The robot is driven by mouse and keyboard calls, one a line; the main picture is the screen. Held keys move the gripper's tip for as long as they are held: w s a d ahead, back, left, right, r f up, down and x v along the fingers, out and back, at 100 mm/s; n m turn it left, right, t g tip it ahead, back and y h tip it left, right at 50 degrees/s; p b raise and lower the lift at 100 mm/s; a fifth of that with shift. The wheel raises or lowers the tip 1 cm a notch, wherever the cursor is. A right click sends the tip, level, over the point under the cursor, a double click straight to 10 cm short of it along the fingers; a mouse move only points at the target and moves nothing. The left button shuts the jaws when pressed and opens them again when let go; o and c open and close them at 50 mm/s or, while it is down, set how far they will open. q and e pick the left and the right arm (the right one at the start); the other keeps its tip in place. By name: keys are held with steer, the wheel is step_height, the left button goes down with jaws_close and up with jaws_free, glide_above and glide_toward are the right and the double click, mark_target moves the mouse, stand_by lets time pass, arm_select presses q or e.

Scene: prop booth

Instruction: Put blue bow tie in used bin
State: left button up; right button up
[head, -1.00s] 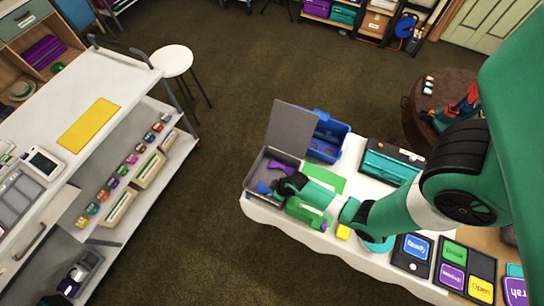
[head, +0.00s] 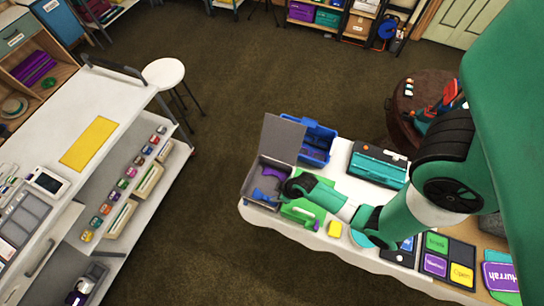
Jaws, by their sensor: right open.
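An open grey box (head: 247,188) with its lid (head: 282,138) raised stands at the left end of the white-covered table. Small blue pieces (head: 263,194) lie in it, and one may be the blue bow tie; its shape is too small to tell. A purple piece (head: 266,181) lies there too. My right gripper (head: 284,189) is open, at the right side of this box; its fingertips are hard to make out. A blue bin (head: 321,133) stands behind the lid. I cannot read which container is the used bin. My left gripper is out of view.
Labelled cards (head: 460,275) lie at the right. A white shelf cart (head: 110,125) stands left, across open floor.

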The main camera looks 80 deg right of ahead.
steer(key=shift+s+r, duration=0.25)
steer(key=shift+r, duration=0.25)
